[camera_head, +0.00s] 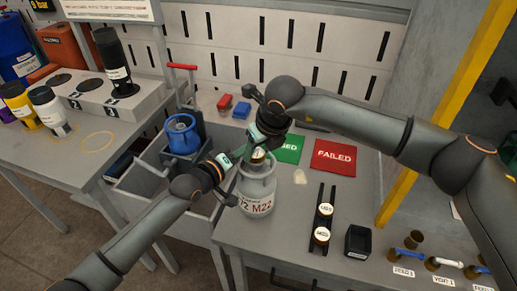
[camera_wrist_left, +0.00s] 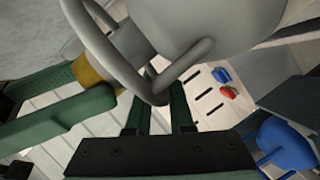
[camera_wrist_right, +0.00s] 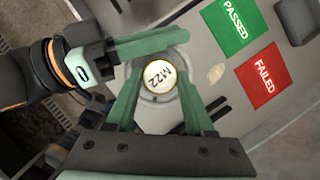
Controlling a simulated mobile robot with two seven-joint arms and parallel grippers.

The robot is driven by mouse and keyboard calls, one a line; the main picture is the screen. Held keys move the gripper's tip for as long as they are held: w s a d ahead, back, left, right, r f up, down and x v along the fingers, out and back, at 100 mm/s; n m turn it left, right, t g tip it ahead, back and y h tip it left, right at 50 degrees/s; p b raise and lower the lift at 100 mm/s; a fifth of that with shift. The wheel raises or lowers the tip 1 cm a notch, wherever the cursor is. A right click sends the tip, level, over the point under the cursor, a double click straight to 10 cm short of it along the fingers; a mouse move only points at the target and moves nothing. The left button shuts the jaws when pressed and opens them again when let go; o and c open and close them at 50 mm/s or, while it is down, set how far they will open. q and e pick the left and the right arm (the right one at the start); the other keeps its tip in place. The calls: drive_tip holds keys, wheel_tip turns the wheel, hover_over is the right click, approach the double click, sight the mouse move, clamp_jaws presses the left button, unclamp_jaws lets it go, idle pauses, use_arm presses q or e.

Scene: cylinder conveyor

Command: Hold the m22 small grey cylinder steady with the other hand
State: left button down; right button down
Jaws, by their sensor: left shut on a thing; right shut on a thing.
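The grey cylinder (camera_head: 257,196), marked M22, stands upright on the table. In the left wrist view, its collar rail (camera_wrist_left: 160,92) runs between my left gripper's fingertips (camera_wrist_left: 158,80). My left gripper is shut on that collar from the left. My right gripper (camera_head: 262,146) comes from above and is shut on a round brass piece with a white M22 top (camera_wrist_right: 160,83), over the cylinder's neck. Green fingers flank this piece in the right wrist view. The head view partly hides both grips. I cannot tell how firmly the piece sits on the neck.
A black rack (camera_head: 328,192) with two round-topped pieces and a black box (camera_head: 358,242) stand to the right. A green PASSED mat (camera_wrist_right: 232,24) and red FAILED mat (camera_head: 334,155) lie behind. A blue cylinder (camera_head: 182,135) stands in a grey bin at left.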

drive_tip(key=shift+w+d+m, duration=0.1)
drive_tip(key=shift+m, duration=0.4)
drive_tip(key=shift+h, duration=0.3)
drive_tip(key=m+h, duration=0.1)
drive_tip(key=m, duration=0.2)
drive_tip(key=shift+m+t, duration=0.3)
drive_tip(key=shift+m+h, duration=0.6)
drive_tip(key=shift+m, duration=0.6)
drive_tip(key=shift+a+m+h, duration=0.3)
drive_tip(key=shift+m+h, duration=0.1)
drive_tip(key=shift+m, duration=0.8)
drive_tip(key=m+h, duration=0.1)
drive_tip(key=m, duration=0.2)
drive_tip(key=shift+m+g, duration=0.3)
drive_tip(key=shift+g, duration=0.1)
drive_tip(key=m, duration=0.2)
drive_tip(key=m+g+h, duration=0.1)
drive_tip(key=m, duration=0.3)
drive_tip(key=shift+w+a+g+h, duration=0.15)
drive_tip(key=shift+a+g+h, duration=0.15)
drive_tip(key=shift+h, duration=0.1)
